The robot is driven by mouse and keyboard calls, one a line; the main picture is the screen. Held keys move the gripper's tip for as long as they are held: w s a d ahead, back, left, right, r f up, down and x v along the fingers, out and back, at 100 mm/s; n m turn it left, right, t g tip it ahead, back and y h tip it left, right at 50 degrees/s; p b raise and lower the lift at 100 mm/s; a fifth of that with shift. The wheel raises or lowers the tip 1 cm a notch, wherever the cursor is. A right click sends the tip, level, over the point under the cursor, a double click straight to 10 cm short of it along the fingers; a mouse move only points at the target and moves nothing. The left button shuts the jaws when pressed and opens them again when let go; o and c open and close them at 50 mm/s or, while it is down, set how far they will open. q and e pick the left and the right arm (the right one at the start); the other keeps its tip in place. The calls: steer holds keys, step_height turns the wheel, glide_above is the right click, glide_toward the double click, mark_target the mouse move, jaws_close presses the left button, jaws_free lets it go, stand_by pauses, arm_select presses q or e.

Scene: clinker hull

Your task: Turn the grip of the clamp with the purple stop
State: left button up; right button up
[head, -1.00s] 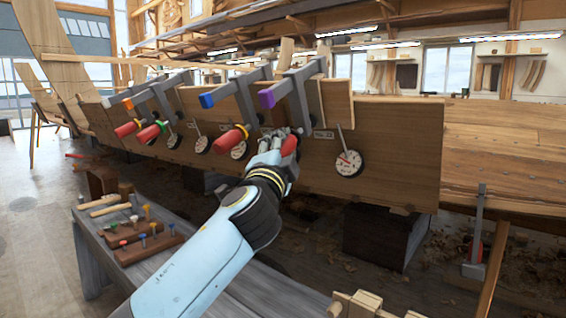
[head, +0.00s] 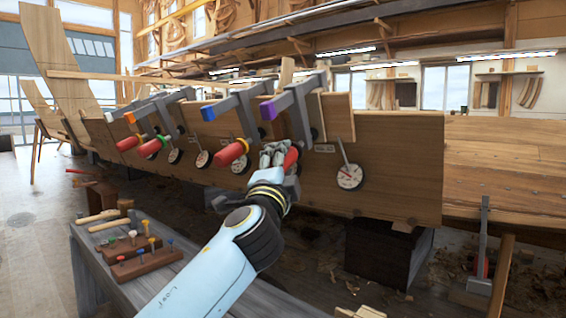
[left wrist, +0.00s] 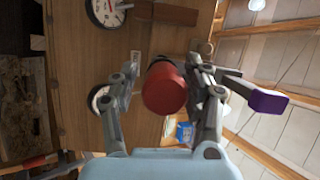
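The clamp with the purple stop (head: 268,109) is the nearest in a row of clamps on the hull planking. Its grey frame (head: 297,96) crosses the plank's top edge and its red grip (head: 291,158) hangs below. My left gripper (head: 278,154) is at this grip, partly covering it. In the left wrist view the red grip (left wrist: 165,88) points at the camera between the two fingers of my gripper (left wrist: 163,85). A gap shows on the left side; the right finger is close, and contact cannot be told. The purple stop (left wrist: 267,101) is at right. My right gripper is not in view.
The blue-stop clamp (head: 208,113) stands just left, with its own red grip (head: 232,153). A dial gauge (head: 349,176) is on the plank to the right.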

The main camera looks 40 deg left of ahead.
arm_select(q)
steer(key=shift+o, duration=0.5)
steer(key=shift+r, duration=0.15)
steer(key=v, duration=1.2)
stand_by(0.5)
